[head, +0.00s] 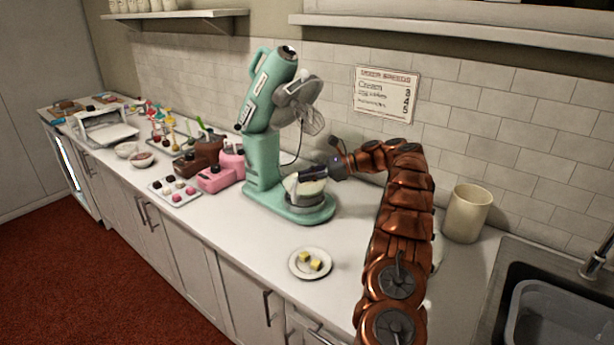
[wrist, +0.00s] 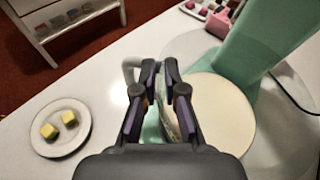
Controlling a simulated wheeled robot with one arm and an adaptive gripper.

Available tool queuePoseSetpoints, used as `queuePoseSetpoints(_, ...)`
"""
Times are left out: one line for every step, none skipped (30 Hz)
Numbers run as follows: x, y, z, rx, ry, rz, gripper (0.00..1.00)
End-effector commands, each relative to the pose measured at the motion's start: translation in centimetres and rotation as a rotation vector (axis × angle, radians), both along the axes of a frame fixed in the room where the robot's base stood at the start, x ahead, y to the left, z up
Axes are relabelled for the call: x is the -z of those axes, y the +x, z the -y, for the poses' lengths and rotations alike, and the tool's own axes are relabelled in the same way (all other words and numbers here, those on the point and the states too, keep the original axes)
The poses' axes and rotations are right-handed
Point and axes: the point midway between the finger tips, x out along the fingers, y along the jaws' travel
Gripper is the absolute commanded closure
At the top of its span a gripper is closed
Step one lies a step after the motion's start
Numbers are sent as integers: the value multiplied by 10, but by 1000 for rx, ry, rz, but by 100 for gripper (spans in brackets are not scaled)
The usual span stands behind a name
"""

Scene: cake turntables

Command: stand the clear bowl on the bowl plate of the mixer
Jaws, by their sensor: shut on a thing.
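The clear bowl (head: 303,187) holds something pale and cream-coloured. In the head view it is over the round bowl plate at the foot of the mint-green mixer (head: 263,160); I cannot tell whether it touches the plate. The mixer's head is tilted up, with the whisk (head: 312,122) raised above the bowl. My gripper (head: 325,173) reaches in from the right and is shut on the bowl at its side. In the wrist view the fingers (wrist: 160,95) are at the left side of the bowl's pale contents (wrist: 225,112). The bowl plate is largely hidden under the bowl.
A white plate (head: 293,266) with yellow cubes lies in front of the mixer. Pink and brown machines (head: 218,178) and a tray of sweets (head: 174,191) stand left. A cream canister (head: 467,213) and a sink (head: 560,310) are right. Counter is clear around the plate.

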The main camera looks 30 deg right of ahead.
Motion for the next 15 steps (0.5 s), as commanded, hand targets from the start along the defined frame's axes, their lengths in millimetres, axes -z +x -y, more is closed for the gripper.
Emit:
queuePoseSetpoints(-1, 0, 0, 0, -1, 3, 100)
queuePoseSetpoints(-1, 0, 0, 0, -1, 3, 100)
queuePoseSetpoints(-1, 0, 0, 0, 0, 2, 100)
queuePoseSetpoints(0, 0, 0, 0, 0, 2, 100)
queuePoseSetpoints(0, 0, 0, 0, 0, 2, 100)
queuePoseSetpoints(0, 0, 0, 0, 0, 2, 100)
queuePoseSetpoints(1, 0, 0, 0, 0, 2, 100)
queuePoseSetpoints(1, 0, 0, 0, 0, 2, 100)
queuePoseSetpoints(1, 0, 0, 0, 0, 2, 100)
queuePoseSetpoints(2, 0, 0, 0, 0, 2, 100)
queuePoseSetpoints(2, 0, 0, 0, 0, 2, 100)
queuePoseSetpoints(2, 0, 0, 0, 0, 2, 100)
queuePoseSetpoints(2, 0, 0, 0, 0, 2, 100)
queuePoseSetpoints(3, 0, 0, 0, 0, 2, 100)
queuePoseSetpoints(3, 0, 0, 0, 0, 2, 100)
